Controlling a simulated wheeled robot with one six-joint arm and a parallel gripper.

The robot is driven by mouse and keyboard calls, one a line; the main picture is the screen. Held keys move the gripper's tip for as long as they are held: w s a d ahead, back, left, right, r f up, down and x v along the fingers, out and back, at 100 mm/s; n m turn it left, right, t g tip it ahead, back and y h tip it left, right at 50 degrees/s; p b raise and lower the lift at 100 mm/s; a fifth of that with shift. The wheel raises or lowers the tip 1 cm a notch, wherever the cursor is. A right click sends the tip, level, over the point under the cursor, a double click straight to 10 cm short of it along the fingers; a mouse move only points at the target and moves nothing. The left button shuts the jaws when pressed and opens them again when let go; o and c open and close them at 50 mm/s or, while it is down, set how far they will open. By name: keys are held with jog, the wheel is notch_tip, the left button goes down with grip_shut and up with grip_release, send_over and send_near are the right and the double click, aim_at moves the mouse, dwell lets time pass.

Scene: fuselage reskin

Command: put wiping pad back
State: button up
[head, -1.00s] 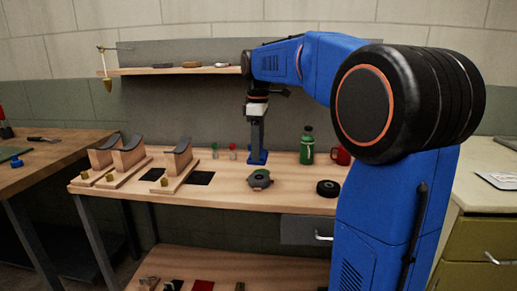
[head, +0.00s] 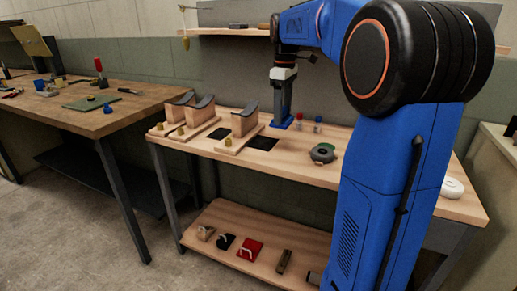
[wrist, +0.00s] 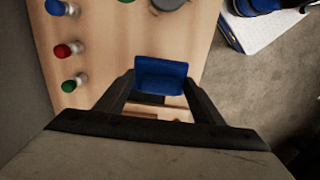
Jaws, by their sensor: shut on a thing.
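My gripper (wrist: 160,92) is shut on a flat blue thing, which looks like the wiping pad (wrist: 161,72), held between the fingertips in the wrist view. In the head view my gripper (head: 281,106) points down over the back part of the workbench (head: 330,135), with the blue pad (head: 280,123) at its lower end. I cannot tell whether the pad touches the bench top.
Small capped bottles (wrist: 63,50) stand close beside my gripper. Wooden cradles (head: 243,125) and a dark square (head: 262,143) lie left of it, a grey-green round tool (head: 322,153) to the right. The lower shelf (head: 225,218) holds several items, including a red one (head: 249,249).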

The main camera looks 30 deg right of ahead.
jog(key=shift+w+a+f, duration=0.15)
jog(key=shift+w+f, duration=0.05)
jog(key=shift+f, duration=0.05)
jog(key=f, duration=0.5)
jog(key=shift+w+a, duration=0.1)
jog(key=shift+a, duration=0.15)
jog(key=shift+f, duration=2.3)
jog(key=shift+f, duration=0.1)
jog(key=o, duration=1.1)
notch_tip(320, 180, up, 12)
jog(key=shift+r, duration=0.15)
